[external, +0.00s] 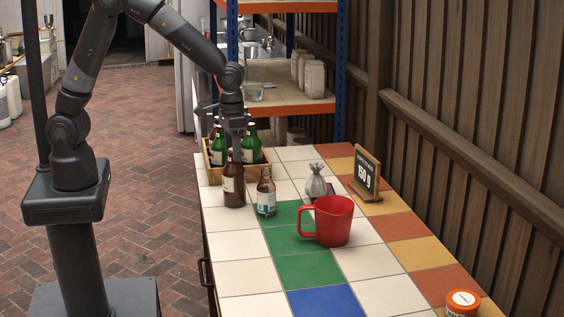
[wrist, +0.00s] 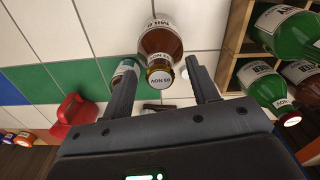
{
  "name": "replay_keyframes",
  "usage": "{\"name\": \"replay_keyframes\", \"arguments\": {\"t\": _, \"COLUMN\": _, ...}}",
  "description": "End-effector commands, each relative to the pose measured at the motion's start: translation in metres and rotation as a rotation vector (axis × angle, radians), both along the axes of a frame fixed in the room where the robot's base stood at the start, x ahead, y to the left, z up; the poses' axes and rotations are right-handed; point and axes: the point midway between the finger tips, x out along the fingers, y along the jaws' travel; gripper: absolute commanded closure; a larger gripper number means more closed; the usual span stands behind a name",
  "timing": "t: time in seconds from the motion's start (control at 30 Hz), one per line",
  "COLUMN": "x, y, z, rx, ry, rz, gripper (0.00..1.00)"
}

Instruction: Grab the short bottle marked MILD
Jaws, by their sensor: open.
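A brown bottle (external: 233,186) with a cream label stands upright on the tiled counter, just in front of the wooden crate. My gripper (external: 237,137) is open and empty, pointing down over the brown bottle, whose neck shows between the fingers in the wrist view.
The wooden crate (external: 264,169) holds several green and brown bottles, close beside the brown bottle. A red mug (external: 333,222), a grey pouch (external: 315,186), a price sign (external: 366,175) and an orange tin (external: 462,303) stand to the right. The near white tiles are clear.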

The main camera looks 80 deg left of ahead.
Motion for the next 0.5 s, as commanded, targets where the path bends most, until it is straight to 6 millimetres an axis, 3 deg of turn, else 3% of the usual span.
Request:
{"name": "replay_keyframes", "arguments": {"t": 0.3, "x": 0.0, "y": 0.0002, "z": -0.0073, "rx": 0.0, "ry": -0.001, "rz": 0.0, "gripper": 0.46}}
{"name": "replay_keyframes", "arguments": {"t": 0.5, "x": 0.0, "y": 0.0002, "z": -0.0071, "rx": 0.0, "ry": 0.0, "rz": 0.0, "gripper": 0.61}}
